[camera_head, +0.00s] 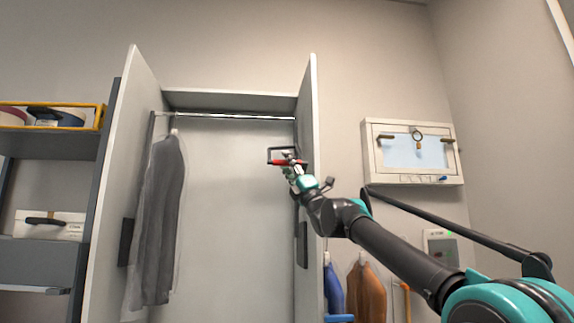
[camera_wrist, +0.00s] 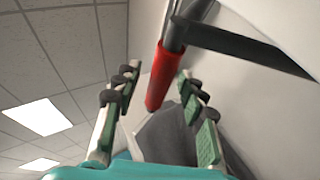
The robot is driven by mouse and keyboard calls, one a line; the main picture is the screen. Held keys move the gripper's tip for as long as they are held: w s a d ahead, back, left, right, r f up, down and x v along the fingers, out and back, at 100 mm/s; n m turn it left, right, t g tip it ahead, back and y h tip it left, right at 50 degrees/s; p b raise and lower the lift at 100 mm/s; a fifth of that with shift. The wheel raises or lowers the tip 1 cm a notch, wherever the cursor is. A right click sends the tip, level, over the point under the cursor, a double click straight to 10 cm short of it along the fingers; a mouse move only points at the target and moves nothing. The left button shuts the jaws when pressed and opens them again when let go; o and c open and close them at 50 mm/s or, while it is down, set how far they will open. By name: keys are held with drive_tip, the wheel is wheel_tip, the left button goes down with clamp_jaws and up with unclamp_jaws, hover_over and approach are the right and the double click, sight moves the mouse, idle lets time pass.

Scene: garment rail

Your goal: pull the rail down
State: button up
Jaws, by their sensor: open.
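The rail (camera_head: 235,117) is a pale bar across the top of the open wardrobe. A red grip (camera_head: 292,162) on a dark bracket (camera_head: 281,149) shows at the wardrobe's right side; how it joins the rail is not clear. In the wrist view the red grip (camera_wrist: 158,84) hangs from a dark bar (camera_wrist: 240,45). My gripper (camera_head: 287,167) is close to the red grip. In the wrist view my gripper (camera_wrist: 157,82) is open, with the red grip showing between its two fingers, not clamped. I cannot tell its exact depth between them.
A grey garment (camera_head: 163,215) hangs at the rail's left end. The wardrobe's left door (camera_head: 125,170) and right door (camera_head: 308,130) stand open, the right one close beside my gripper. A white wall cabinet (camera_head: 412,152) is at right, shelves (camera_head: 45,145) at left.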

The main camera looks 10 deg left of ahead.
drive_tip(key=shift+w+a+r, duration=0.1)
drive_tip(key=shift+a+r, duration=0.05)
clamp_jaws()
idle(0.4)
